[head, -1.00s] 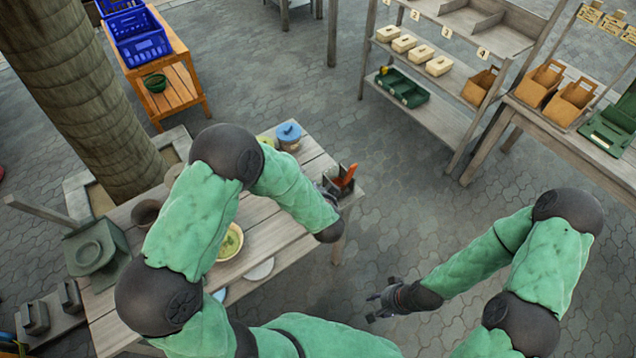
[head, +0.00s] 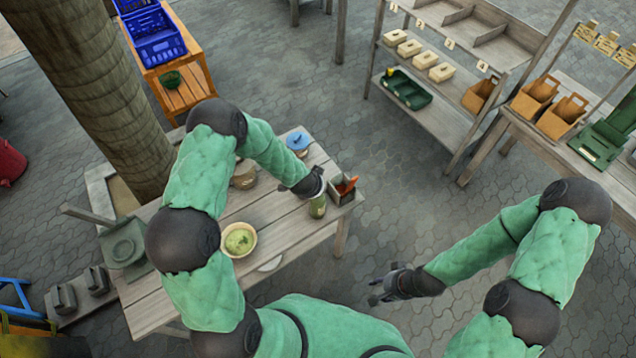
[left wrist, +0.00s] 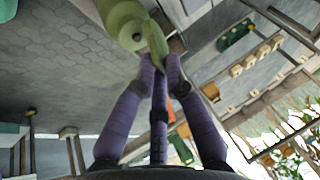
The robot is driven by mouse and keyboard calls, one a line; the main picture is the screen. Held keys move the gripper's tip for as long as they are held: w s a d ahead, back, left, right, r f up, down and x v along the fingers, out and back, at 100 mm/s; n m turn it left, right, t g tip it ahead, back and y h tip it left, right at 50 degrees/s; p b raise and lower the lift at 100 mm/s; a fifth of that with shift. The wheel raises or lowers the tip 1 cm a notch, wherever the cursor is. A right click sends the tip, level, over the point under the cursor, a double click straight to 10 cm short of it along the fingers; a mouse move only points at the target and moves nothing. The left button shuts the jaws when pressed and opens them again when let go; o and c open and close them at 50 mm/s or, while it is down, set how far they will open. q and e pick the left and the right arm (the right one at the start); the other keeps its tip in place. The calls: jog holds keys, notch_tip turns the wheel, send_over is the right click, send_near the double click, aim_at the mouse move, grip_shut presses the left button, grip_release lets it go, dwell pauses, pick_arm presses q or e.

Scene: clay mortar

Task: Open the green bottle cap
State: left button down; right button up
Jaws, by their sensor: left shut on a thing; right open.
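A small green bottle (head: 317,207) stands near the right end of the wooden table, just below my left gripper (head: 316,187). In the left wrist view the bottle (left wrist: 122,20) shows at the top as a pale green round body. The left gripper's purple fingers (left wrist: 158,68) are shut on a narrow green piece (left wrist: 155,42) beside the bottle; I cannot tell whether this piece is the cap or is still joined to the bottle. My right gripper (head: 376,289) is open and empty, off the table to the right, above the paving.
A dark box with orange-handled things (head: 344,188) stands right beside the bottle. A bowl with green contents (head: 240,240), a blue-lidded jar (head: 298,143) and a brown pot (head: 244,176) are on the table (head: 285,222). Shelves (head: 440,110) stand far off; the paving between is clear.

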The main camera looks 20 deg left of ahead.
pick_arm(q)
jog(key=shift+w+a+r+n+g+h+p, duration=0.2)
jog(key=shift+a+g+h+p, duration=0.25)
jog(key=shift+p, duration=1.25)
jog(key=shift+w+a+r+n+g+h+p, duration=0.15)
jog(key=shift+w+a+g+h+p, duration=0.3)
jog(key=shift+p, duration=1.25)
jog(key=shift+a+f+g+h+p, duration=0.15)
jog(key=shift+g+h+p, duration=0.25)
jog(key=shift+p, duration=0.85)
jog(key=shift+w, duration=0.1)
jog(key=c, duration=1.3)
grip_release()
jog(key=v, duration=1.2)
jog(key=shift+f, duration=0.1)
